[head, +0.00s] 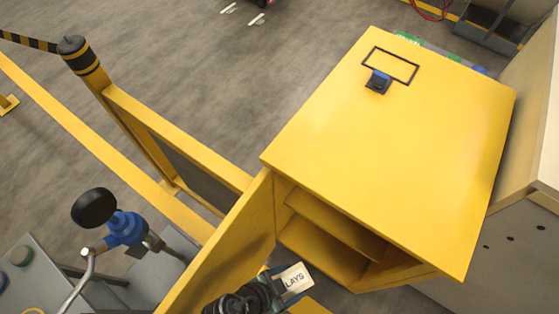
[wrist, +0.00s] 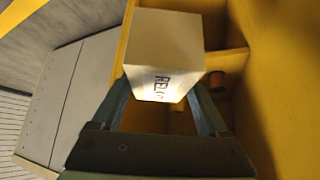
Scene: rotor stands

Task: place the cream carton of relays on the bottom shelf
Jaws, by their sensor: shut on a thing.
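The cream carton of relays (head: 294,281) is held at the open front of the yellow cabinet (head: 400,140), with part of its lettering showing. In the wrist view the carton (wrist: 165,45) sits between the two fingers of my gripper (wrist: 160,98), which is shut on it. My gripper (head: 272,284) in the head view is low, beside the open door. Shelves (head: 325,248) show inside the cabinet; I cannot tell which is the bottom one. In the wrist view a shelf edge (wrist: 226,54) lies right of the carton, which hides part of the interior.
The open yellow door (head: 225,250) stands close on the left of my gripper. A small dark thing with blue (head: 378,81) is on the cabinet top.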

